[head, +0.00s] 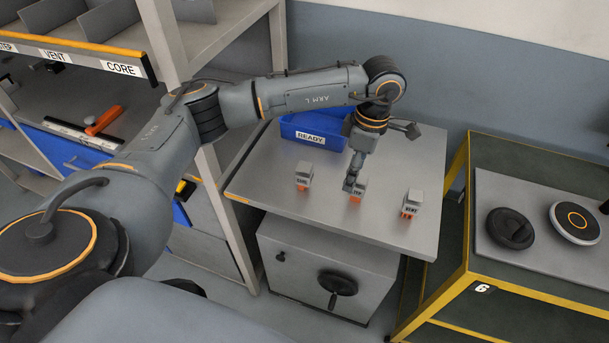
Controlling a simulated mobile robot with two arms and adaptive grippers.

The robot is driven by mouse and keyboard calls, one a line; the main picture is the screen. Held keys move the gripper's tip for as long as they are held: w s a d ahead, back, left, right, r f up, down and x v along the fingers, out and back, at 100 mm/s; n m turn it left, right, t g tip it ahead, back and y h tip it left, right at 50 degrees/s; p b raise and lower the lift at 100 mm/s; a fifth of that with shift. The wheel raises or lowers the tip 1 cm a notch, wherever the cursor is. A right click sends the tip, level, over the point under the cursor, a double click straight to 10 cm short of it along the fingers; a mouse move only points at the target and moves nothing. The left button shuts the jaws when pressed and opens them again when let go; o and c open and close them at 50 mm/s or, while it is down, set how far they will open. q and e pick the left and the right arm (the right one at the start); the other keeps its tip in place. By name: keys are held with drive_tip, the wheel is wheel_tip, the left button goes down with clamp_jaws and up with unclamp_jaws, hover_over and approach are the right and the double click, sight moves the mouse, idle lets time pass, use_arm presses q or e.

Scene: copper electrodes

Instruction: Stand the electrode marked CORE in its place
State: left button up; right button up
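Three small grey electrode blocks with orange lower parts stand on the grey table. The left one, whose small label looks like CORE (303,175), stands apart from my gripper. The middle one, its label partly readable as TEP (358,190), and the one marked VENT (411,203) stand to its right. My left gripper (350,183) points down right beside the middle electrode, at its left; I cannot tell whether it touches it or how far the fingers are apart. A shelf edge at upper left carries a CORE label (120,68). My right gripper is out of view.
A blue bin marked READY (312,132) stands at the table's back, partly behind my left wrist. The table (270,190) has free room at its left and right front. A yellow-framed bench (535,165) stands to the right. Shelving uprights (165,40) rise at left.

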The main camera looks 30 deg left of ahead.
sight(307, 167)
use_arm(q)
drive_tip(key=w+a+r+y, duration=0.1)
drive_tip(key=a+r+y, duration=0.3)
drive_tip(key=a, duration=0.5)
drive_tip(key=shift+n, duration=0.4)
drive_tip(key=x, duration=0.7)
drive_tip(key=shift+s+f+b, duration=0.1)
drive_tip(key=shift+b, duration=0.25)
drive_tip(key=shift+a+f, duration=0.15)
drive_tip(key=shift+f, duration=0.2)
drive_tip(key=shift+f+p, duration=0.35)
drive_tip(key=shift+p, duration=0.05)
drive_tip(key=x, duration=0.1)
drive_tip(key=p+x, duration=0.1)
drive_tip(key=x, duration=0.1)
drive_tip(key=shift+d+f+p, duration=0.2)
drive_tip(key=shift+f+p, duration=0.1)
drive_tip(key=shift+f, duration=0.1)
drive_tip(key=shift+a+f, duration=0.15)
drive_tip(key=shift+f, duration=0.25)
drive_tip(key=shift+c, duration=0.2)
drive_tip(key=shift+r, duration=0.1)
clamp_jaws()
